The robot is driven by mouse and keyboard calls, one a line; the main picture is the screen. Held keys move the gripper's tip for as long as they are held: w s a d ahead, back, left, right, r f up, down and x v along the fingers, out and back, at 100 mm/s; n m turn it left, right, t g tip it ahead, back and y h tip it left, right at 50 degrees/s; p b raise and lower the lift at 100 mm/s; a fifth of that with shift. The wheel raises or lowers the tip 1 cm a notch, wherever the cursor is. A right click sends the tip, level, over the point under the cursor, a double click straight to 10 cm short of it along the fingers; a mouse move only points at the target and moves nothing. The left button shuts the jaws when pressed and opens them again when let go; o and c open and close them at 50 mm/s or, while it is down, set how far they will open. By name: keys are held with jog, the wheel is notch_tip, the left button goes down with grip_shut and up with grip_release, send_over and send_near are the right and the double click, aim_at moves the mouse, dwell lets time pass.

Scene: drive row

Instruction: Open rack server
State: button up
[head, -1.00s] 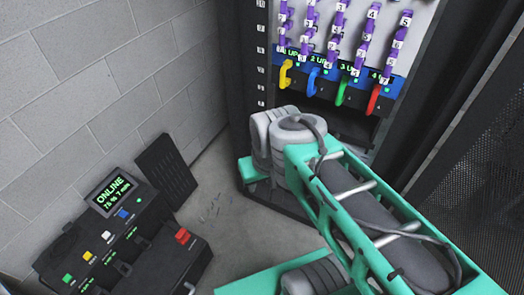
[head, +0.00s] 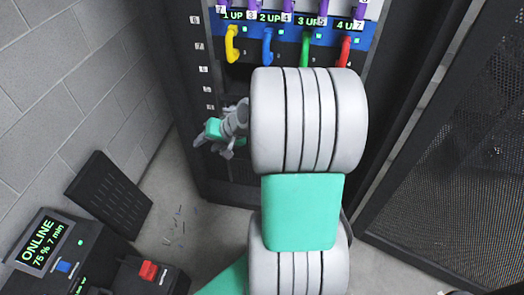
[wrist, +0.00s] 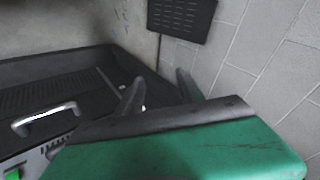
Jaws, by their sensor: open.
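The dark rack (head: 200,110) stands open-fronted in the head view. Its blue strip (head: 285,35) is labelled 1 UP to 4 UP, with a yellow handle (head: 232,43), a blue handle (head: 267,46), a green handle (head: 305,48) and a red handle (head: 344,50). My gripper (head: 206,138) is below the yellow handle, near the rack's left post, apart from the handles. In the wrist view my open fingers (wrist: 160,92) are empty. A silver handle (wrist: 45,118) on a grey unit lies to their left. My arm hides the lower rack middle.
A black box with an ONLINE screen (head: 43,240) and a red block (head: 148,270) stands at lower left. A black slotted panel (head: 108,193) leans near the grey block wall (head: 90,80). A mesh door (head: 440,140) bounds the right. Some floor shows between.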

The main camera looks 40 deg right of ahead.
jog(key=w+d+f+m+t+b, duration=0.1)
jog(key=d+f+m+t+b, duration=0.25)
jog(key=d+f, duration=0.5)
jog(key=s+d+f+m+t+h+b, duration=0.25)
jog(key=d+m+b, duration=0.2)
jog(key=d, duration=0.35)
jog(key=s+d+f+m+t+h+b, duration=0.2)
jog(key=d+f+m+t+h+b, duration=0.1)
jog(key=d+m, duration=0.4)
jog(key=shift+n, duration=0.6)
jog(key=w, duration=0.2)
jog(key=w+d, duration=0.1)
jog(key=w, duration=0.1)
jog(key=w+f+b, duration=0.1)
jog(key=shift+w+d, duration=0.25)
jog(key=shift+w, duration=0.15)
jog(key=shift+w+d, duration=0.1)
jog(key=shift+w, duration=0.35)
grip_shut()
